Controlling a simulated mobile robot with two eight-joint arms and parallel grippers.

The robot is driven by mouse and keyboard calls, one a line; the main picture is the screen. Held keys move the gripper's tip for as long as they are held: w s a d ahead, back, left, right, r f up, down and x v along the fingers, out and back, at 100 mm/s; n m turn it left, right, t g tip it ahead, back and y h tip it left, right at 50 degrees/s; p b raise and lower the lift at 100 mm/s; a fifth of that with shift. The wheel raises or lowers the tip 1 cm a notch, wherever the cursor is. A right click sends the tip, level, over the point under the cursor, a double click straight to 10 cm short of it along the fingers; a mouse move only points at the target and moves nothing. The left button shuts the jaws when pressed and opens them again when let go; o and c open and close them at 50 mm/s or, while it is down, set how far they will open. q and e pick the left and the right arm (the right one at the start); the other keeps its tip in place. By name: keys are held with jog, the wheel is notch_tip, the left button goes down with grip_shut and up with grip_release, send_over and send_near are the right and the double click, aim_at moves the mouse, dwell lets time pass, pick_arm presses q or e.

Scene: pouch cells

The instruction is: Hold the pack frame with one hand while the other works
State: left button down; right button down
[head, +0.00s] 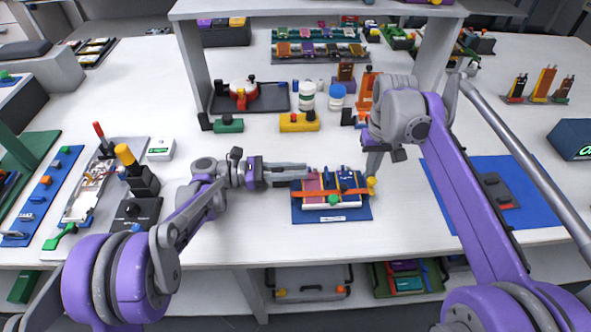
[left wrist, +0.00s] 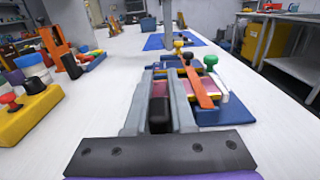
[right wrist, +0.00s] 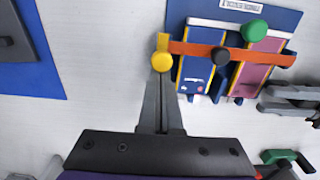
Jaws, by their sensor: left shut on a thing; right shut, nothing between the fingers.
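The pack frame (head: 350,206) is a white-edged tray on a blue base plate (head: 302,215), holding a blue pouch cell (right wrist: 200,70) and a pink one (right wrist: 250,78). An orange bar (right wrist: 190,48) lies across the cells, with a yellow knob (right wrist: 161,62) at one end and a green knob (right wrist: 253,30) beside it. My left gripper (head: 312,171) is shut on the frame's left side; its exact grip is partly hidden. My right gripper (right wrist: 162,76) is shut and empty, its tips at the yellow knob; I cannot tell if they touch.
A blue mat (head: 515,205) with a dark tool lies to the right. A yellow block (head: 299,122) and white jars (head: 307,95) stand behind the frame. Trays with tools fill the left. Shelf posts rise at the back. White table is clear in front of the frame.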

notch_tip(320, 180, up, 6)
jog(key=w, duration=0.1)
jog(key=shift+w, duration=0.15)
dwell(0.6)
pick_arm(q)
jog(key=c, duration=0.7)
grip_release()
